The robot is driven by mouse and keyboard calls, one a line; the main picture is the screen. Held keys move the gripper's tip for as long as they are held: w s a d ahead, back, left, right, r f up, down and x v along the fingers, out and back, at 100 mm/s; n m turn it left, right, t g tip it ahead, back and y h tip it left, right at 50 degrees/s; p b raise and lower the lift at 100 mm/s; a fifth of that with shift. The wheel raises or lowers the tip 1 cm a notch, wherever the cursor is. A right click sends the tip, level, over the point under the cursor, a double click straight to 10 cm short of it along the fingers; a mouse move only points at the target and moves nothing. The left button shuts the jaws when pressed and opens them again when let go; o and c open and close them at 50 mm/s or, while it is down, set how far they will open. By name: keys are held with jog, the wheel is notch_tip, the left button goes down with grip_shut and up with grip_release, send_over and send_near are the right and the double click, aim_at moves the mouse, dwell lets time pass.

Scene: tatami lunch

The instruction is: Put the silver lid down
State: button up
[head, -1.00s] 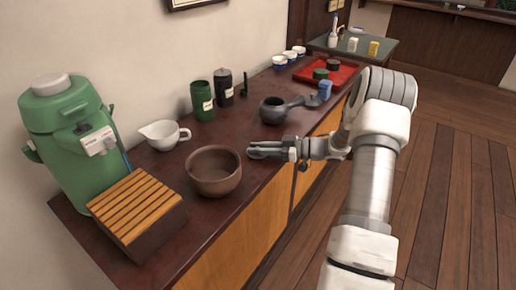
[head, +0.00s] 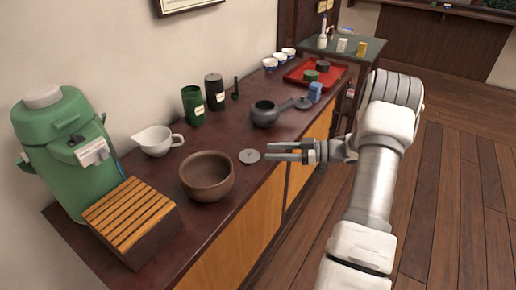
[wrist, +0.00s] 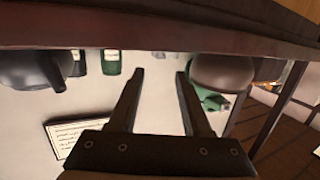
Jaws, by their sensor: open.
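The silver lid (head: 249,156) lies flat on the dark counter (head: 228,140) in the head view, just right of the brown bowl (head: 206,177). My gripper (head: 272,152) is open and empty to the right of the lid, its fingertips close to the lid's right edge and apart from it as far as I can tell. In the wrist view my two fingers (wrist: 160,78) are spread with nothing between them. The lid cannot be made out in the wrist view.
A dark side-handled teapot (head: 265,114) stands behind my gripper. A white pouring bowl (head: 155,141), a wooden slatted box (head: 130,215) and a green dispenser (head: 65,150) are at left. A red tray (head: 318,75) is farther back. The counter's front edge runs beneath my gripper.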

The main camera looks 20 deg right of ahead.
jog(key=v, duration=0.4)
dwell(0.4)
